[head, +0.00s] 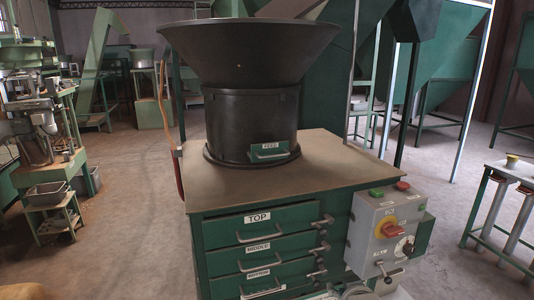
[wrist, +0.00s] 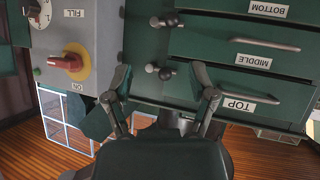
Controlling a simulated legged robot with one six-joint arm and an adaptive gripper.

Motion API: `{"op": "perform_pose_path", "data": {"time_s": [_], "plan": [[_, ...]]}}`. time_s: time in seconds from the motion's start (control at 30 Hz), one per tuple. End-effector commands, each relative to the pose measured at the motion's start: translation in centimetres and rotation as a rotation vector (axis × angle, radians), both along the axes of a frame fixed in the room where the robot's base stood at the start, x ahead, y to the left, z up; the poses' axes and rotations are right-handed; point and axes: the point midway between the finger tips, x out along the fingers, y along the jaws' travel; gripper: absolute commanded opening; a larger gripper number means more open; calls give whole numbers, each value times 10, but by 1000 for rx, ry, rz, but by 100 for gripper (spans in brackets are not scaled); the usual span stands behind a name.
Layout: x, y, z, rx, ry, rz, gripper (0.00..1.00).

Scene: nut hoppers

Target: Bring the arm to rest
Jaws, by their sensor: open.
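My gripper (wrist: 163,82) shows in the wrist view with its two dark fingers spread apart and nothing between them. That view is upside down and looks toward the front of the green drawer cabinet. The fingers appear before the cabinet's front, between the control box and the drawers; I cannot tell the exact gap. In the head view the cabinet (head: 335,155) stands in the middle, with its TOP drawer (head: 262,224), MIDDLE drawer (head: 262,250) and BOTTOM drawer (head: 262,275) appearing closed. My gripper cannot be made out clearly in the head view.
A black hopper (head: 250,55) with a FEED drawer (head: 269,151) stands on the cabinet. A grey control box (head: 385,235) with a red knob (wrist: 66,62) projects from its right front. A green-legged stand (head: 490,200) is at right, machines at left. Open floor (head: 130,220) lies left.

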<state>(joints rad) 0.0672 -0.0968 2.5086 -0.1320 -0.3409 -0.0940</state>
Motion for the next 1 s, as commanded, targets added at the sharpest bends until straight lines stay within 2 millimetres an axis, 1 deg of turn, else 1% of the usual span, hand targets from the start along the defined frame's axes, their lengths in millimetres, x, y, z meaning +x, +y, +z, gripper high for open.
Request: {"op": "perform_pose_path", "data": {"time_s": [0.03,0.17,0.27,0.3,0.37,0.5,0.63,0.7,0.8,1.0], "plan": [[-10,1,11,6,29,-12,73],[-41,2,25,28,138,-44,73],[-68,4,36,50,221,-69,73],[-80,6,40,59,254,-76,73],[-99,8,46,73,304,-87,73],[-146,13,57,106,421,-108,73],[-183,18,64,131,511,-119,73],[-196,20,65,138,543,-122,73],[-206,21,66,143,569,-124,73],[-207,21,66,144,573,-124,73]]}}
